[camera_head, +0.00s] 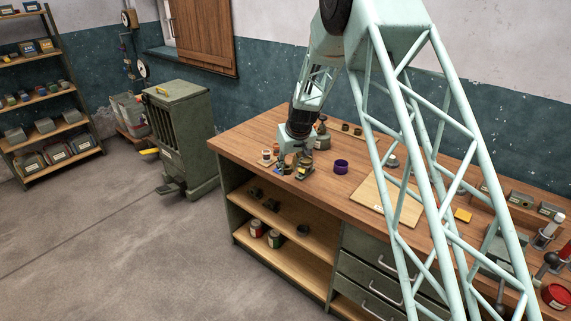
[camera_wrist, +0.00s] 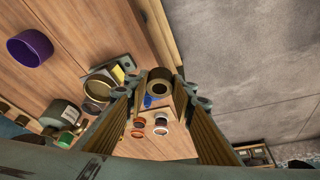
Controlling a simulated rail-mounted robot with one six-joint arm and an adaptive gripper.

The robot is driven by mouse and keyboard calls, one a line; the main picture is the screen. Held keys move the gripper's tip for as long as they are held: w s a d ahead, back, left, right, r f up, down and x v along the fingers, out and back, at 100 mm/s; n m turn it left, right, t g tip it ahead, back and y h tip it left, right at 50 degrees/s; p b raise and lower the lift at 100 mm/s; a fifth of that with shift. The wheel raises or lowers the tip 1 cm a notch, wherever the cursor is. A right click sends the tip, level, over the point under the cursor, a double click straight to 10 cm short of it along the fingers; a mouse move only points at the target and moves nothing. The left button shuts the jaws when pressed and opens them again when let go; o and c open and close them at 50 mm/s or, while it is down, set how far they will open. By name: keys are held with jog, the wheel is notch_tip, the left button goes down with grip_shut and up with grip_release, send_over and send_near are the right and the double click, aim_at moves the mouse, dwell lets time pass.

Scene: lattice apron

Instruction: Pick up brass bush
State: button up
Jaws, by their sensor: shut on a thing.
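The brass bush (camera_wrist: 157,77) is a short tan-gold cylinder with a dark round bore. In the wrist view it sits between the two fingertips of my gripper (camera_wrist: 160,92), which is shut on it. In the head view my gripper (camera_head: 296,162) is low over the far left part of the workbench, by its front edge. The bush cannot be made out clearly there. Whether it touches the surface below cannot be told.
A purple ring (camera_head: 341,166) stands right of my gripper. Small spool-like parts (camera_head: 267,156) stand on its left. A pale board (camera_head: 387,198) lies on the workbench (camera_head: 330,200) further right. In the wrist view a brass-rimmed round part (camera_wrist: 97,91) is close beside the left finger.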

aim_at(290, 173)
jog(key=shift+s+d+r, duration=0.1)
jog(key=shift+s+d, duration=0.1)
jog(key=shift+s, duration=0.55)
jog(key=shift+s+d+r, duration=0.1)
jog(key=shift+s+d, duration=0.15)
jog(key=shift+s, duration=0.55)
jog(key=shift+s+d+r, duration=0.1)
jog(key=shift+s+d, duration=0.1)
jog(key=shift+s, duration=0.55)
jog(key=shift+f+b, duration=0.65)
jog(key=shift+b, duration=0.35)
jog(key=s+d+r+m+h+b, duration=0.1)
jog(key=s+d+r+m+b, duration=0.1)
jog(key=d, duration=0.6)
jog(key=s+d+r+m+h+b, duration=0.1)
jog(key=s+d+r+m+b, duration=0.1)
jog(key=d, duration=0.7)
jog(key=s+d+r+m+h+b, duration=0.1)
jog(key=s+d+r+m+b, duration=0.1)
jog(key=s+d+r+m, duration=0.2)
jog(key=s+d+r, duration=0.1)
jog(key=s+d, duration=0.2)
jog(key=d, duration=0.2)
jog(key=shift+s+r+m, duration=0.15)
jog(key=shift+s+m, duration=0.05)
jog(key=shift+m, duration=0.1)
jog(key=shift+d, duration=0.2)
